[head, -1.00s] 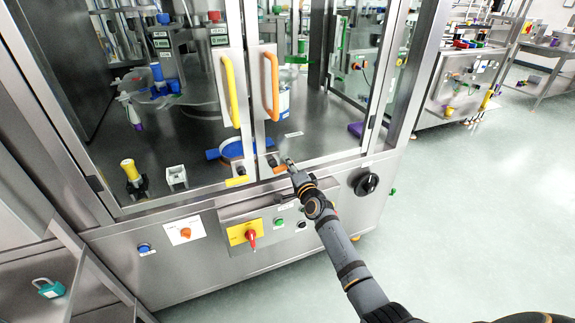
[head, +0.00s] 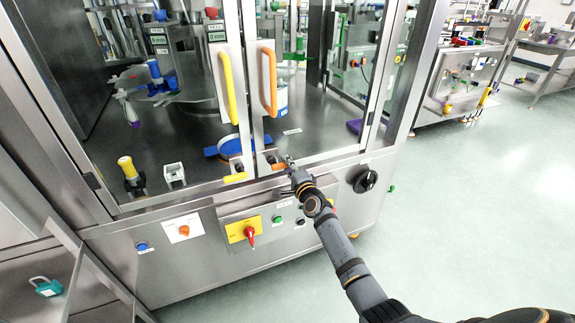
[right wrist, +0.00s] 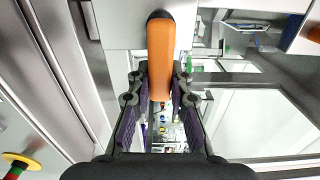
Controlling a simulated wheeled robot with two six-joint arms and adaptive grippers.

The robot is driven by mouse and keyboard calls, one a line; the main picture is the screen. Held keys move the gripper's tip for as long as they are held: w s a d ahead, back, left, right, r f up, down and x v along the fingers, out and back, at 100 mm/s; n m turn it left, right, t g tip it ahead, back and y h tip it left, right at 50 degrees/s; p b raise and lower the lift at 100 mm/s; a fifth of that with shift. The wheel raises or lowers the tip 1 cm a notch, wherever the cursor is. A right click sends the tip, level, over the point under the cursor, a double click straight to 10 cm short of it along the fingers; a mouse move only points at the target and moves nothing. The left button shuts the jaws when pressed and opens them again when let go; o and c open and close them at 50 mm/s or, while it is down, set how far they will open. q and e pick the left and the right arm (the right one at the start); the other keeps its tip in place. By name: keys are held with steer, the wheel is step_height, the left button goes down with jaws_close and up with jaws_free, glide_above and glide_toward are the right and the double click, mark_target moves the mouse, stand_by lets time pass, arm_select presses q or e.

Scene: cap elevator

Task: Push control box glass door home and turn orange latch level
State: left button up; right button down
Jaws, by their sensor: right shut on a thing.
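The control box's right glass door (head: 310,150) has an orange handle (head: 269,80) and stands beside the left door, which has a yellow handle (head: 229,88). Both look nearly flush with the frame; a small gap cannot be told. A short orange latch (head: 278,167) sits at the right door's lower corner, roughly level in the head view and partly hidden by my gripper. My right gripper (head: 289,163) is shut on this latch. In the right wrist view, the latch (right wrist: 160,50) lies between the two fingers. My left gripper is not in view.
A yellow latch (head: 235,177) is at the left door's lower corner. Below are a red knob on a yellow plate (head: 243,232), a green button (head: 278,219) and a black rotary knob (head: 365,180). The floor at right is clear.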

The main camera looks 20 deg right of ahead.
steer(key=c, duration=1.2)
jaws_free()
steer(key=s, duration=1.2)
steer(key=shift+d, duration=0.2)
steer(key=s+d+f+n+g+h+p, duration=0.1)
steer(key=s+f+n+g, duration=0.35)
steer(key=f, duration=0.75)
steer(key=s+d+f+n+g+p, duration=0.1)
steer(key=s+f+n+g, duration=0.1)
steer(key=s+f, duration=0.7)
steer(key=s+d+f+n+g+h+p, duration=0.1)
steer(key=s+f+n+g+p, duration=0.2)
steer(key=f, duration=1.1)
steer(key=s+f+n+g, duration=0.2)
steer(key=s+f+n, duration=0.1)
steer(key=s, duration=0.8)
steer(key=s+a+f+n+g, duration=0.1)
steer(key=s+f+n+g, duration=0.1)
steer(key=s+f, duration=0.4)
steer(key=s+f+n+g, duration=0.3)
steer(key=s+f, duration=0.1)
steer(key=s, duration=1.3)
steer(key=shift+a+f+n+y+p, duration=0.25)
steer(key=shift+f+n+y+p, duration=0.05)
steer(key=shift+f+n+p, duration=0.05)
